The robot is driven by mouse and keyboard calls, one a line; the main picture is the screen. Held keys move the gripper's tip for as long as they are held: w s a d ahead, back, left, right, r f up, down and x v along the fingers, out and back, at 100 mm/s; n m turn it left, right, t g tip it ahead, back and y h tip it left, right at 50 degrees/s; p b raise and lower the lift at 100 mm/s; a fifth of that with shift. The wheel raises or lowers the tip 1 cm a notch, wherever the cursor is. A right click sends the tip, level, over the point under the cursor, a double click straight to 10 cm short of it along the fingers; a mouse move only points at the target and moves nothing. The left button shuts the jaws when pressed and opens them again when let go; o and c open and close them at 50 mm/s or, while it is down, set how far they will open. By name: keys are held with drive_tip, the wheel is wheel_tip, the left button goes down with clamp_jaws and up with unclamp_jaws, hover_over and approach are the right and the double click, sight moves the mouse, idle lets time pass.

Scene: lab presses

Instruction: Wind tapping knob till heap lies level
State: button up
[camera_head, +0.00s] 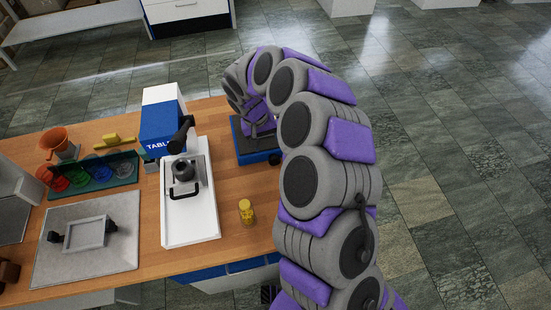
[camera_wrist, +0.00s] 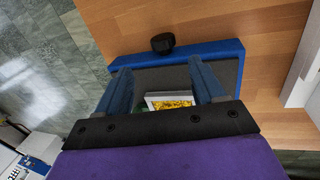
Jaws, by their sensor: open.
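The tapping device is a low blue base (camera_head: 262,157) with a dark top, at the right end of the wooden bench. In the wrist view its blue rim (camera_wrist: 225,53) runs across the picture. A round black knob (camera_wrist: 162,43) sits on the outer side of that rim; it also shows in the head view (camera_head: 274,159). A yellow grainy heap (camera_wrist: 172,102) lies in a white-edged box (camera_wrist: 158,97), partly hidden by my gripper's palm; I cannot tell how level it is. My gripper (camera_wrist: 160,66) is open, its blue fingers over the dark top, apart from the knob.
A white press with a dark lever (camera_head: 190,205) stands left of the device. A small yellow-filled jar (camera_head: 246,211) is near the bench's front edge. A blue-and-white box (camera_head: 163,120), a rack of coloured cups (camera_head: 110,180) and a metal plate (camera_head: 60,270) are farther left.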

sight(274, 158)
drive_tip(key=x, duration=0.6)
drive_tip(key=a+b+x, duration=0.1)
drive_tip(key=x, duration=0.2)
drive_tip(key=shift+f, duration=0.25)
drive_tip(key=shift+d+f, duration=0.45)
drive_tip(key=shift+f, duration=0.15)
drive_tip(key=shift+a, duration=0.2)
drive_tip(key=c, duration=0.3)
drive_tip(key=shift+d, duration=0.1)
drive_tip(key=c, duration=0.8)
drive_tip(key=shift+o, duration=0.2)
drive_tip(key=shift+d+r+y+p, duration=0.1)
drive_tip(key=shift+d+y+p, duration=0.15)
drive_tip(key=shift+y+p, duration=0.5)
